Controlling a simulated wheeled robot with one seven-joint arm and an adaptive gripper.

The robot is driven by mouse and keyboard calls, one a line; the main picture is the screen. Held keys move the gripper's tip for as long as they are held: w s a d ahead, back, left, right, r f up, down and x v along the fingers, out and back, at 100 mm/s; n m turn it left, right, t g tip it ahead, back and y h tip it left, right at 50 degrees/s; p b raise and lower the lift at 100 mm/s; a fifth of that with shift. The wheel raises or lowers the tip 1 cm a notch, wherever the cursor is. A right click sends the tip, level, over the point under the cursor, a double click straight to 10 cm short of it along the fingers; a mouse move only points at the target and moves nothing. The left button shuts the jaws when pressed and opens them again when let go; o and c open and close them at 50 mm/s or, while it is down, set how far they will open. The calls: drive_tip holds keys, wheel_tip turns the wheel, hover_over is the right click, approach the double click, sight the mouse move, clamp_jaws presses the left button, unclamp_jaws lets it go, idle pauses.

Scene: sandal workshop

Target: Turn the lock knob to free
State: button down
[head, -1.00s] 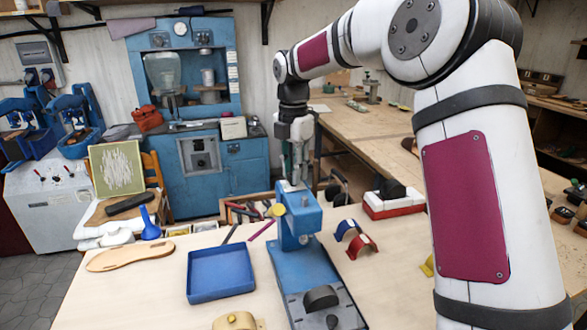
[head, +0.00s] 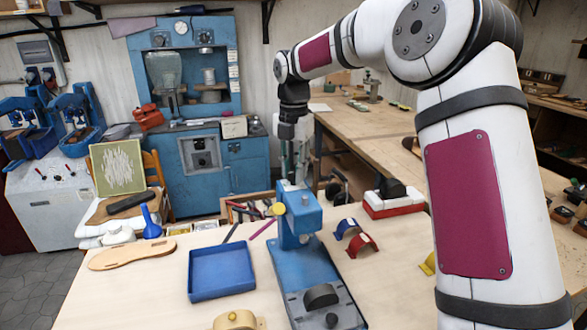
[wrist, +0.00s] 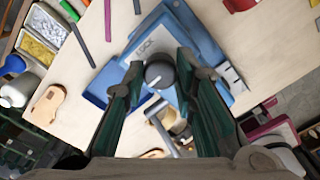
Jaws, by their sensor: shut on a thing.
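The lock knob (wrist: 160,75) is a round dark knob on top of the blue press (wrist: 193,45), beside the printed word LOCK. A small white mark shows at its lower left edge. My gripper (wrist: 161,72) points down over the press, with one finger on each side of the knob, closed on it. In the head view my gripper (head: 294,172) stands upright at the top of the blue press (head: 300,222). The knob itself is hidden there behind the press top and fingers.
A blue tray (head: 221,272) lies left of the press. A sandal sole (head: 131,254), red and blue arched pieces (head: 361,245) and a red-and-white block (head: 394,206) lie around it. Bare table shows between them.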

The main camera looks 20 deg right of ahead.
sight(293, 172)
drive_tip(key=c, duration=1.3)
unclamp_jaws()
wheel_tip(293, 172, up, 12)
drive_tip(key=shift+s, duration=0.1)
drive_tip(key=s+a+r+m+t+h, duration=0.1)
drive_tip(key=s+r+m, duration=0.1)
drive_tip(key=s+m, duration=0.5)
drive_tip(key=s+a+r+m+t, duration=0.15)
drive_tip(key=s+m, duration=0.35)
drive_tip(key=s, duration=0.5)
drive_tip(key=s+f+m+t, duration=0.1)
drive_tip(key=s+f+m, duration=0.2)
drive_tip(key=s+m, duration=0.2)
drive_tip(key=s+d+f+m+t, duration=0.1)
drive_tip(key=s+f+m, duration=0.1)
drive_tip(key=s+m, duration=0.3)
drive_tip(key=s+d+f+m+t+y, duration=0.1)
drive_tip(key=s+f+m, duration=0.2)
drive_tip(key=s+m, duration=0.2)
drive_tip(key=s, duration=0.3)
drive_tip(key=shift+d+f, duration=0.2)
drive_tip(key=shift+f, duration=0.1)
